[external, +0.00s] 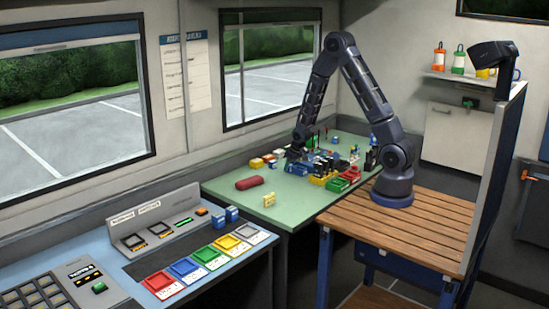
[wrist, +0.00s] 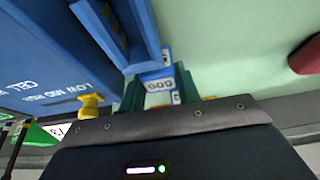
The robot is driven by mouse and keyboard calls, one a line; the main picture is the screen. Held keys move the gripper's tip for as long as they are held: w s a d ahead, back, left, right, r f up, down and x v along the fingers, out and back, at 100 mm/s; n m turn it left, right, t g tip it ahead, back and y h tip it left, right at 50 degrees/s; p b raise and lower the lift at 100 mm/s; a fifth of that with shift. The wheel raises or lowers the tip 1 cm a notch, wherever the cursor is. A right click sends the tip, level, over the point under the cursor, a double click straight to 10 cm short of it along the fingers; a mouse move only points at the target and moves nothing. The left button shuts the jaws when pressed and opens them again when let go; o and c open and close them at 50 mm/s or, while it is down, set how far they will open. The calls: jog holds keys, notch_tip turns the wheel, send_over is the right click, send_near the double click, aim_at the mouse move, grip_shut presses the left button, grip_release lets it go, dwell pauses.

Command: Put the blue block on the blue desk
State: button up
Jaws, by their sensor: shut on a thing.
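My gripper (external: 297,155) is low over the far part of the green table in the external view, among several small items. In the wrist view its green fingers (wrist: 157,88) are shut on a small blue block (wrist: 159,86) with a white printed label. The fingers hide part of the block, and I cannot tell whether it touches the table. The blue desk (external: 92,250) is at the front left in the external view, apart from the gripper. Two other blue blocks (external: 226,214) stand near its back right edge.
The green table (external: 225,190) bears a red roll (external: 250,183), a yellow block (external: 269,200) and crowded coloured bins (external: 337,184). The roll also shows in the wrist view (wrist: 306,56), where a large blue lettered case (wrist: 45,60) is close by. The desk has consoles and coloured trays (external: 208,256).

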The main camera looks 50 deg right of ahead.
jog(key=shift+r, duration=0.1)
notch_tip(320, 180, up, 19)
jog(key=w+d+r+x, duration=0.1)
jog(key=x, duration=1.2)
jog(key=s+a+v, duration=0.1)
jog(key=v, duration=1.2)
notch_tip(320, 180, down, 20)
dwell(0.5)
jog(key=o, duration=1)
jog(key=shift+f, duration=0.1)
jog(key=shift+o, duration=0.2)
